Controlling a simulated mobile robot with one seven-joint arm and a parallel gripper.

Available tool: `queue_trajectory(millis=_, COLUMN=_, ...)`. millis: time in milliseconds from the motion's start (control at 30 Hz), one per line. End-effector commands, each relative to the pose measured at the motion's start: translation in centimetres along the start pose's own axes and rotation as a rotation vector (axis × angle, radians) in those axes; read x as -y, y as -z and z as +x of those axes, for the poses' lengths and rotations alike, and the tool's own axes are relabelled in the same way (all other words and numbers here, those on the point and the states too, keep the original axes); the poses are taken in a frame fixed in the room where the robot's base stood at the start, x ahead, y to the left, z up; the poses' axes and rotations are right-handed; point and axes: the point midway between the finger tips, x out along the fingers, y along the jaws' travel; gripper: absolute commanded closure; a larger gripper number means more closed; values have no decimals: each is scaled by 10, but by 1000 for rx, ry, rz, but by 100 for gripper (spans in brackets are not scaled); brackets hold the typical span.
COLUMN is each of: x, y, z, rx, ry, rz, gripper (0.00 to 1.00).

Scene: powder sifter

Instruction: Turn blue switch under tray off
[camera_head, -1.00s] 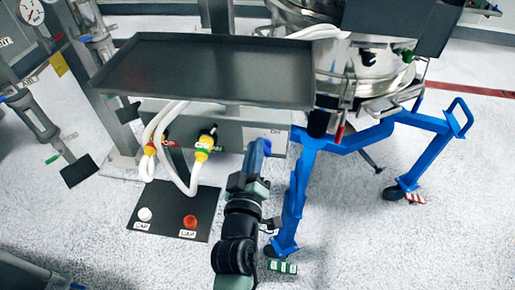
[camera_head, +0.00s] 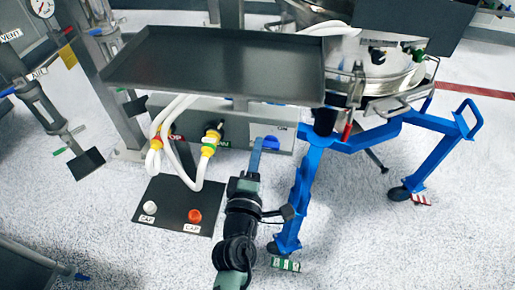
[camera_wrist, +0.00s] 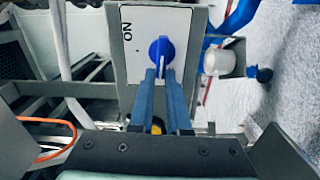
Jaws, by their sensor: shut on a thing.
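The blue switch (camera_head: 271,143) is a round knob with a ridge handle on the pale plate of a grey box under the tray (camera_head: 215,70). In the wrist view the switch (camera_wrist: 161,50) sits at the upper middle, near an "ON" label on its plate (camera_wrist: 135,60). My gripper (camera_wrist: 161,73) has two long blue fingers, shut on the lower part of the switch's handle. In the head view my gripper (camera_head: 257,142) reaches up from below, with the switch just right of its fingertips. The fingers partly hide the handle and its exact angle.
White hoses (camera_head: 180,150) with yellow fittings hang left of my gripper. A blue stand leg (camera_head: 300,195) rises close on the right. A dark plate (camera_head: 165,215) with white and orange caps lies on the floor. The tray overhangs the box.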

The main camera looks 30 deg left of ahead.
Motion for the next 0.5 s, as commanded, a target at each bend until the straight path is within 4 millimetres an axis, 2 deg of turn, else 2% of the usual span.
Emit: queue_trajectory(millis=500, x=3, y=-1, z=0, rx=1, ry=2, rz=-71, gripper=100)
